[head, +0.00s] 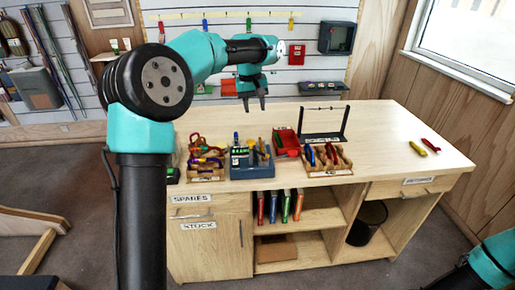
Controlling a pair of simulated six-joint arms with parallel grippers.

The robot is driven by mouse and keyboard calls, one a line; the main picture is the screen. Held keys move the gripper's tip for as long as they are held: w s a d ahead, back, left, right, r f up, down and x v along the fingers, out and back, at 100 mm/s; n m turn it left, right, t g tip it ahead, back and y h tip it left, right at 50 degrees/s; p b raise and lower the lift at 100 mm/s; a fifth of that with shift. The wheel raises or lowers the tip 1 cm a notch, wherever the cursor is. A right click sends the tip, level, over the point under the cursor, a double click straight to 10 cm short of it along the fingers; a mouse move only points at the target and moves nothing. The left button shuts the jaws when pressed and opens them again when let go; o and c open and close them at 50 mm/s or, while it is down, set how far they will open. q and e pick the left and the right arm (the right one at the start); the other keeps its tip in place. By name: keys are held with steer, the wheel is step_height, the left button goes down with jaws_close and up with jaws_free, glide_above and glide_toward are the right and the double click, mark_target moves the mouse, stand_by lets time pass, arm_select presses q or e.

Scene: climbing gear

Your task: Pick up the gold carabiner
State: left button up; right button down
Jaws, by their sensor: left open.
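I cannot single out the gold carabiner with certainty at this size. A wooden tray (206,176) at the left of the workbench holds a tangle of small orange, gold, purple and red pieces that look like carabiners. My left gripper (254,106) hangs above the back of the bench, fingers pointing down, open with nothing visible between them. It is up and to the right of that tray. My right arm (492,266) shows only at the lower right corner; its gripper is out of view.
A blue-grey holder (252,170) with tools, a red bin (286,142), a wooden rack (328,170) and a dark frame (322,138) crowd the bench's middle.

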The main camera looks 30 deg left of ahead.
mark_target(260, 142)
arm_select(q)
steer(key=shift+f, duration=0.15)
steer(key=f, duration=0.7)
steer(key=d+f, duration=0.1)
steer(key=f, duration=0.3)
steer(key=shift+w+d, duration=0.1)
steer(key=shift+w, duration=0.25)
steer(key=shift+f, duration=0.55)
steer(key=shift+w+d+f, duration=0.1)
steer(key=shift+w+f, duration=0.05)
steer(key=shift+f, duration=0.7)
steer(key=shift+w+d+f, duration=0.1)
steer(key=shift+w+f, duration=0.1)
steer(key=shift+f, duration=0.65)
steer(key=shift+w+d+f, duration=0.1)
steer(key=shift+w+f, duration=0.05)
steer(key=shift+f, duration=0.7)
steer(key=shift+c, duration=0.2)
jaws_close()
